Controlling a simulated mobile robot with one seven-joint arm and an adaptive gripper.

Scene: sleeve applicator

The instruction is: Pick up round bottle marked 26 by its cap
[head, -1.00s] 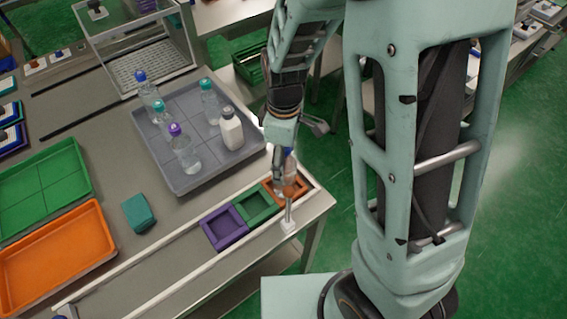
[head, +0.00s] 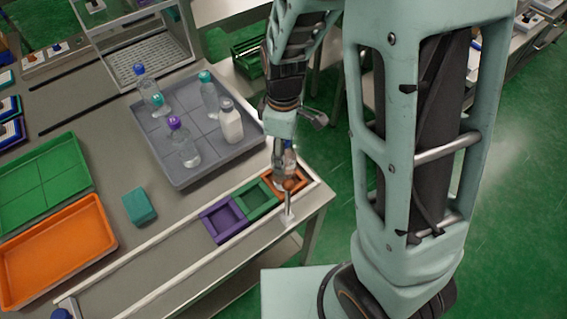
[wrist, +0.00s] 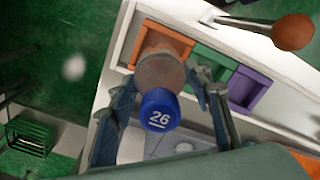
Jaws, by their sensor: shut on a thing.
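The round bottle has a blue cap (wrist: 160,112) marked 26 and a clear, brownish-looking body (wrist: 160,70). In the wrist view the cap sits between the two fingers of my gripper (wrist: 165,108), which is shut on it. The bottle body extends away from the camera and overlaps the orange square frame (wrist: 150,38). In the head view the bottle (head: 288,160) hangs below my gripper (head: 281,160), over the orange frame (head: 298,176) at the bench corner. The fingers partly cover it. I cannot tell whether its base touches the frame.
Green (head: 256,199) and purple (head: 223,221) frames adjoin the orange one. A brown ball (head: 290,184) on a post (head: 288,206) stands close in front. A grey tray (head: 188,178) holds several other bottles. A teal block (head: 139,206) lies left, near orange (head: 105,222) and green trays (head: 78,160).

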